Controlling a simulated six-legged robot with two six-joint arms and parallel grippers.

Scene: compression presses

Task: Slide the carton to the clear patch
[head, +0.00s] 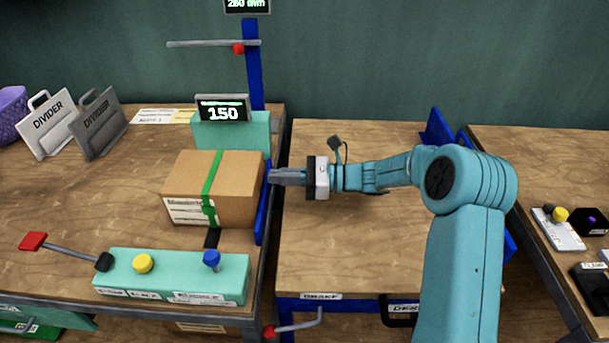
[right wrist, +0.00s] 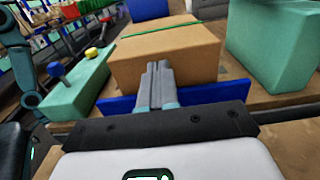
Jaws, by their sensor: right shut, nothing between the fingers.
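The carton (head: 236,185) is a brown cardboard box with a green strap and a white label, standing on the left wooden table. A blue plate (head: 263,200) stands upright along its right side; in the right wrist view the carton (right wrist: 170,55) rises behind the low blue plate (right wrist: 215,94). My right gripper (head: 271,177) reaches in from the right with its fingers shut and empty. The fingertips (right wrist: 158,70) are at the blue plate and the carton's right side; whether they touch the carton I cannot tell. My left gripper is out of view. I cannot single out the clear patch.
A teal control box (head: 180,275) with yellow and blue knobs and a red-ended lever stands in front of the carton. A teal block with a 150 display (head: 223,108) stands behind it. Two dividers (head: 98,125) stand at left.

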